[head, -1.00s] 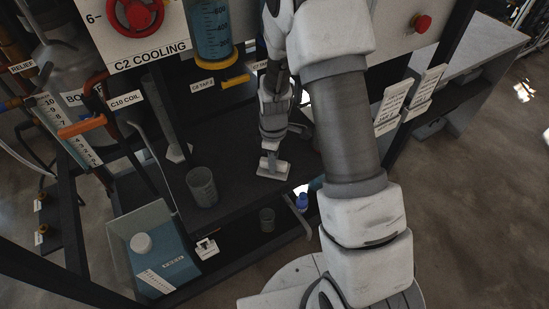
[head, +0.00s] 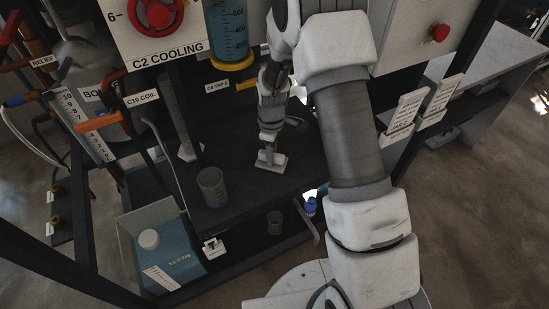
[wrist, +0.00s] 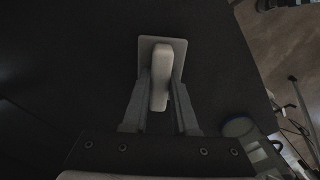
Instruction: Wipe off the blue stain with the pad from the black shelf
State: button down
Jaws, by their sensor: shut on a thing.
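My gripper (head: 270,144) is shut on the upright handle of the pad, over the black shelf (head: 245,184). The pad (head: 271,162) is a pale rectangular plate with a block-like handle. It lies flat at or very near the shelf surface; I cannot tell if it touches. In the wrist view the two fingers (wrist: 160,112) hold the pad's handle (wrist: 160,75) from both sides, and the plate shows beyond it. The black shelf (wrist: 80,60) looks dark and bare around the pad there. I see no blue stain in either view; the pad and arm hide part of the shelf.
A grey beaker (head: 211,187) stands left of the pad on the shelf. A smaller cup (head: 274,222) and a clear bin (head: 130,237) with a blue canister (head: 176,249) are lower down. Posts flank the shelf; label cards (head: 402,112) are at right.

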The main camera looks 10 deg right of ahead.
aim_at(274, 180)
jog(key=shift+w+a, duration=0.2)
jog(key=shift+w, duration=0.5)
jog(key=shift+w+a, duration=0.25)
jog(key=shift+w, duration=0.5)
jog(key=shift+w+a, duration=0.2)
jog(key=shift+w, duration=0.5)
jog(key=shift+w+a+r, duration=0.2)
jog(key=shift+w, duration=0.25)
jog(key=shift+s+a+r, duration=0.15)
jog(key=shift+s+a, duration=0.05)
jog(key=shift+a, duration=0.8)
jog(key=shift+s+f, duration=0.2)
jog(key=shift+s, duration=0.55)
jog(key=shift+s+d+f, duration=0.1)
jog(key=shift+s+d, duration=0.2)
jog(key=shift+s, duration=0.3)
jog(key=shift+s+d+f, duration=0.1)
jog(key=shift+s+d, duration=0.15)
jog(key=shift+s, duration=0.3)
jog(key=shift+s+d+f, duration=0.1)
jog(key=shift+s+d, duration=0.2)
jog(key=shift+s, duration=0.55)
jog(key=shift+s+d+f, duration=0.1)
jog(key=shift+s+d, duration=0.2)
jog(key=shift+s, duration=0.55)
jog(key=shift+s+d, duration=0.3)
jog(key=shift+s, duration=0.6)
jog(key=shift+s+d, duration=0.3)
jog(key=shift+s, duration=0.55)
